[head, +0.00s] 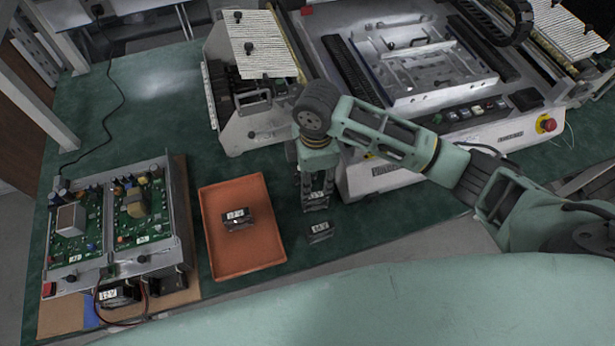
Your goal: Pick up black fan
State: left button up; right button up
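A small black fan (320,232) with a pale label lies on the green table, right of the orange tray. Another black fan (238,220) with a white label lies inside the tray. My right gripper (316,198) points down just behind the fan on the table. A dark shape with light marks shows at its fingertips. I cannot tell whether this is part of the fingers or another fan, nor whether the fingers grip it. My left gripper is not in view.
The orange tray (262,262) has bare room around its fan. An open metal unit with green circuit boards (140,230) stands at left. A large white machine (420,150) stands behind my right arm. Green table (150,120) is clear at the back left.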

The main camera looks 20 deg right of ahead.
aim_at(315, 195)
jog(key=shift+s+f+p, duration=0.35)
jog(key=shift+s+f, duration=0.55)
jog(key=shift+s, duration=0.05)
jog(key=f, duration=0.2)
jog(key=f+p, duration=0.1)
jog(key=f, duration=0.1)
jog(key=shift+w, duration=0.25)
jog(key=shift+f, duration=0.6)
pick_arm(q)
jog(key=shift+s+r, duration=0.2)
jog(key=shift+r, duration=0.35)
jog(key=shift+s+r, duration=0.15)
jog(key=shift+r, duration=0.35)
pick_arm(e)
jog(key=shift+s, duration=0.15)
grip_shut()
